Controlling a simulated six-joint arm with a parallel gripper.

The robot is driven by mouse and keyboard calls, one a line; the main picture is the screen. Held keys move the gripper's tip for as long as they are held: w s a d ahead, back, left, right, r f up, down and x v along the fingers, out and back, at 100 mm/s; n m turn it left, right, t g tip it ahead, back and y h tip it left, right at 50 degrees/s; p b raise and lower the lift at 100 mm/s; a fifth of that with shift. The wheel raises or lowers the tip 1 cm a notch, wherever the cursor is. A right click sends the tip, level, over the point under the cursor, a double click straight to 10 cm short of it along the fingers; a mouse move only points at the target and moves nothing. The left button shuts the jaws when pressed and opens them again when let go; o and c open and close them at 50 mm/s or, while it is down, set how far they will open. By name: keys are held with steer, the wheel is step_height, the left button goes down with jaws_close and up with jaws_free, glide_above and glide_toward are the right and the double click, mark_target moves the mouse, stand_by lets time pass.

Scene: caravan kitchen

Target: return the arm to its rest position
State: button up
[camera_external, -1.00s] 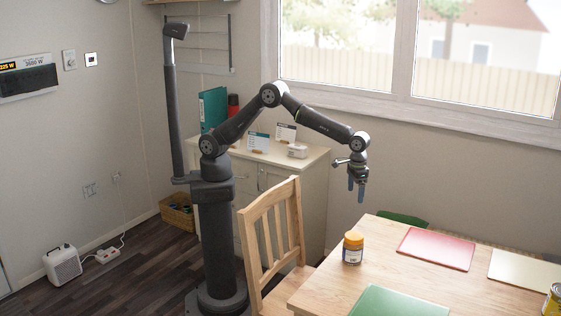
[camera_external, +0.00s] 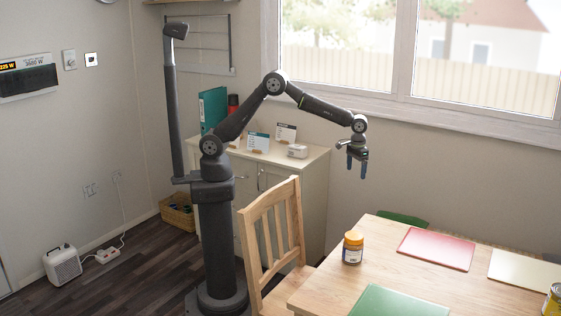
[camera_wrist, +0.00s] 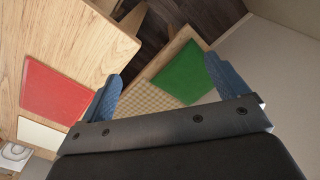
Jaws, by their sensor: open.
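My gripper (camera_external: 357,168) hangs in the air, pointing down, above and behind the far left corner of the table in the external view. Its two blue fingers are apart with nothing between them. In the wrist view my gripper (camera_wrist: 163,88) also shows open and empty. My arm is bent up at the elbow and touches nothing that I can see.
The wooden table (camera_external: 320,288) holds a jar with an orange lid (camera_external: 353,247), a red mat (camera_external: 436,248), a green mat (camera_external: 400,303), a pale mat (camera_external: 525,270) and a can (camera_external: 552,300). A wooden chair (camera_external: 272,225) stands beside it. A cabinet (camera_external: 310,165) stands behind my arm.

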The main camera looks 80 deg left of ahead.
steer(key=w+a+n, duration=0.1)
steer(key=a, duration=0.7)
steer(key=shift+w+a+r, duration=0.15)
steer(key=shift+w+r, duration=0.05)
steer(key=shift+r, duration=0.05)
steer(key=s+d+m, duration=0.1)
steer(key=s+d, duration=0.1)
steer(key=d, duration=0.8)
steer(key=s+d+f+m, duration=0.1)
steer(key=s+d, duration=0.2)
steer(key=d, duration=0.6)
steer(key=shift+s+d, duration=0.2)
steer(key=shift+d, duration=0.2)
steer(key=shift+f, duration=0.1)
